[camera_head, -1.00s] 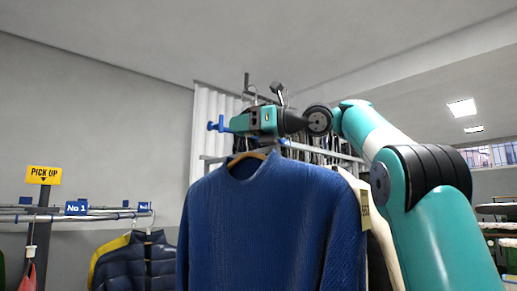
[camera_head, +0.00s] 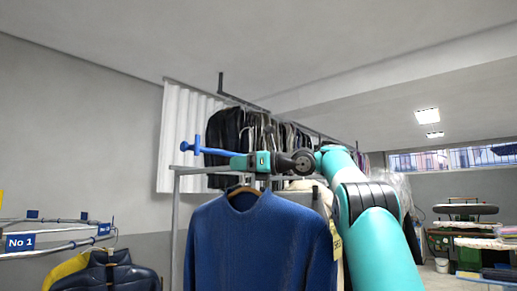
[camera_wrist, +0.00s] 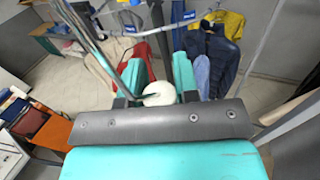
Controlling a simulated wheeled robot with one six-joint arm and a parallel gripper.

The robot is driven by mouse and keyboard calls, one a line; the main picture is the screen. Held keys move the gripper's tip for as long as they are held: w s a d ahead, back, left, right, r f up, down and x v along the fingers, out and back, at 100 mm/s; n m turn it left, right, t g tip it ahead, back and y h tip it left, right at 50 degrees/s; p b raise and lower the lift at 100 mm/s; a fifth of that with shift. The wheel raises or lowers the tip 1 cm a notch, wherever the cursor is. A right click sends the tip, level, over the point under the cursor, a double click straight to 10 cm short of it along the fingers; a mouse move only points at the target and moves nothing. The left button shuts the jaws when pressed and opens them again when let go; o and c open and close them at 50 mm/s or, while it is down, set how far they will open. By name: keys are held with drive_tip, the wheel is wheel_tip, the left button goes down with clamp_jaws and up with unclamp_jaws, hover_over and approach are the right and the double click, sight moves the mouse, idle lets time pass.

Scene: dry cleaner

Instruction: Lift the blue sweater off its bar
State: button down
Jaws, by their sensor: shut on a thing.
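The blue sweater (camera_head: 262,245) hangs upright on a wooden hanger (camera_head: 242,191) in the head view, its collar just under my gripper (camera_head: 243,162). In the wrist view my gripper (camera_wrist: 160,85) is shut on the hanger's white round grip (camera_wrist: 158,94), between the teal fingers. A thin metal hook (camera_wrist: 98,55) rises from there toward the upper left. The sweater is not clearly seen in that view. The grey bar (camera_head: 200,172) runs behind the gripper. I cannot tell whether the hook touches the bar.
Pale and dark garments (camera_head: 235,132) hang behind the bar. A yellow tag (camera_head: 337,246) shows at the sweater's right side. A blue T-shaped piece (camera_head: 192,146) juts out left of the gripper. The No 1 rail (camera_head: 60,246) with a dark puffer jacket (camera_head: 105,277) stands at left.

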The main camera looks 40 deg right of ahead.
drive_tip(key=d+p, duration=0.4)
drive_tip(key=d, duration=0.3)
drive_tip(key=s+a+b, duration=0.1)
drive_tip(key=a+b, duration=0.9)
drive_tip(key=a, duration=1.1)
drive_tip(key=shift+s+a+m+h, duration=0.2)
drive_tip(key=shift+s+m+h, duration=0.1)
drive_tip(key=shift+h, duration=0.1)
drive_tip(key=shift+r, duration=0.1)
